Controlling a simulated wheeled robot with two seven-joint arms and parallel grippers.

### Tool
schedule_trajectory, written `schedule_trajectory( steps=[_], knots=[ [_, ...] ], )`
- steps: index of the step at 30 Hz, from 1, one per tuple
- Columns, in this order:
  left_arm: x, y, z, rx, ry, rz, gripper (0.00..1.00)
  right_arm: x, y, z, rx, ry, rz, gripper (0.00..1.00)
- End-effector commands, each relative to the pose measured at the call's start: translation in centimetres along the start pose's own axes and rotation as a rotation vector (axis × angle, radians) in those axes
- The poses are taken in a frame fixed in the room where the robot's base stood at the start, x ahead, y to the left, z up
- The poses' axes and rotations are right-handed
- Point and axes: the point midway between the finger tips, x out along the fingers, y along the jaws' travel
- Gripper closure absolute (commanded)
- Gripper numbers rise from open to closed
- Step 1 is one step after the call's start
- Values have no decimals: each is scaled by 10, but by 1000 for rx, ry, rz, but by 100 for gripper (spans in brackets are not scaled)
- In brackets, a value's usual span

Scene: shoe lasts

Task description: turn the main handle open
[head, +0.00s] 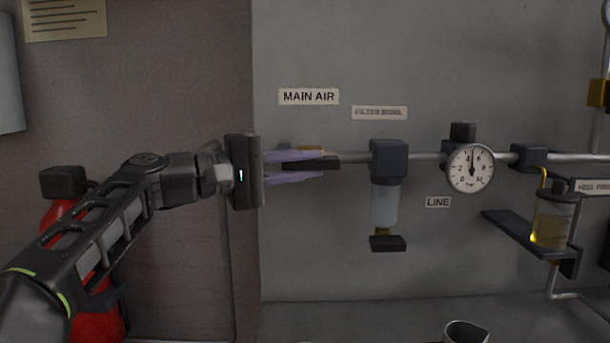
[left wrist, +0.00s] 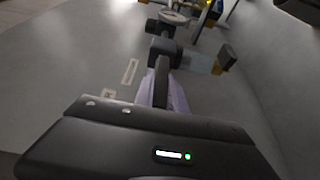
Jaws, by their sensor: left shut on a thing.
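The main handle (head: 326,162) is a dark bar on the pipe below the "MAIN AIR" label (head: 309,97). It points right, roughly along the pipe. My left gripper (head: 318,166) has come in from the left and is shut on the handle, with its pale purple fingers above and below it. A brass-coloured part (head: 311,149) shows just behind the upper finger. In the left wrist view the dark handle (left wrist: 161,82) stands between the fingers, which are partly hidden by the gripper body. My right gripper is not in view.
Right of the handle hang a filter bowl (head: 384,205), a round gauge (head: 470,168) and an oil cup (head: 551,220) on the same pipe (head: 427,156). A red extinguisher (head: 95,315) stands behind my left arm. A metal cup (head: 466,332) is at the bottom edge.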

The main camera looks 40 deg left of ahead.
Motion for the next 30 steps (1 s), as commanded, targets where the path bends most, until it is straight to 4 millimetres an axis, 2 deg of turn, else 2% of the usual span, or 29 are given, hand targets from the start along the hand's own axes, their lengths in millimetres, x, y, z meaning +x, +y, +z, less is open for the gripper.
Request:
schedule_trajectory(
  steps=[10, 11, 18, 26, 30],
  knots=[
    [0, -1, 0, -3, -1, 1, 100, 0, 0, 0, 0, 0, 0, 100],
    [0, -1, 0, -3, -1, 1, 81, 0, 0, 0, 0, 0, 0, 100],
    [0, 0, 0, -2, -1, 1, 62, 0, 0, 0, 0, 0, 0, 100],
    [0, 0, 0, -1, -1, 1, 62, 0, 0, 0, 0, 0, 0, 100],
    [-9, 0, 0, -1, 0, 2, 62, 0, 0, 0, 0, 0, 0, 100]
  ],
)
